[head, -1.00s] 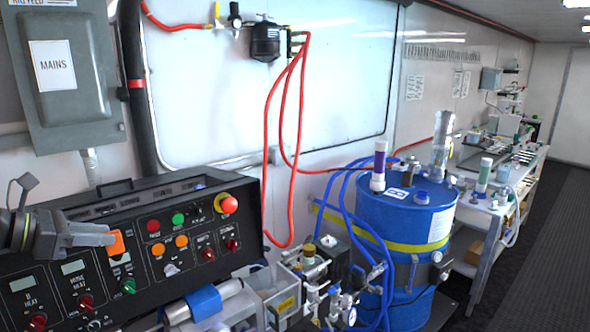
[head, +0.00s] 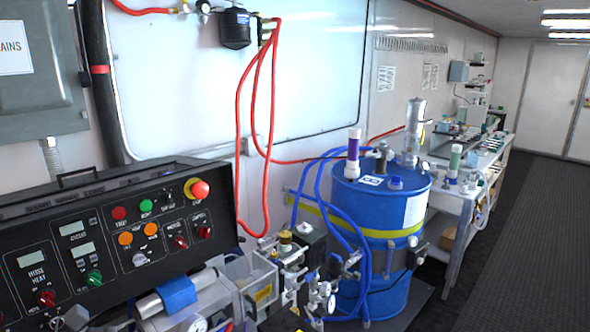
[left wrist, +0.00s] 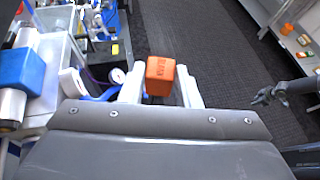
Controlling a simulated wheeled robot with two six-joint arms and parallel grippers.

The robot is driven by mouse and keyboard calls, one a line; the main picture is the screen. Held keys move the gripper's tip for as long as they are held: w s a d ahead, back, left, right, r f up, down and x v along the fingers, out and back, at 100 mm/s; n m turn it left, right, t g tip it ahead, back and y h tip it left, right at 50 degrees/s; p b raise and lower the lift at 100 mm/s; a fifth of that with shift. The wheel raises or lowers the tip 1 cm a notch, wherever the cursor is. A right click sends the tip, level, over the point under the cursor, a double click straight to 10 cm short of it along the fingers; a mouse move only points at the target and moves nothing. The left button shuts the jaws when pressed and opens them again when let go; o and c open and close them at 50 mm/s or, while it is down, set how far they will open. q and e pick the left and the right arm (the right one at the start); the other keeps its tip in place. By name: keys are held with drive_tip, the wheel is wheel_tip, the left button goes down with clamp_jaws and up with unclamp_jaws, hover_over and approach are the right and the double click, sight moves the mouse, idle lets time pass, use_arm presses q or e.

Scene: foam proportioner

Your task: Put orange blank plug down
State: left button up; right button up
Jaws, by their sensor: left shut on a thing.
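The orange blank plug (left wrist: 160,75) is a small orange block with dark lettering on its top. It shows in the left wrist view, between the two white fingers of my left gripper (left wrist: 160,88), which is shut on it. The plug is held above the dark floor, apart from any surface. Neither the plug nor my left gripper shows clearly in the head view now.
A black control panel (head: 105,240) and pump fittings stand at the left. A blue drum (head: 375,225) with hoses stands in the middle. A white workbench (head: 455,190) runs along the wall behind it. The dark floor (head: 525,240) at right is clear.

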use_arm(q)
drive_tip(key=s+d+f+b, duration=0.1)
drive_tip(key=s+d+f, duration=0.1)
drive_tip(key=d, duration=0.5)
drive_tip(key=shift+d+f+b, duration=0.25)
drive_tip(key=shift+d+b, duration=0.15)
drive_tip(key=shift+a, duration=0.1)
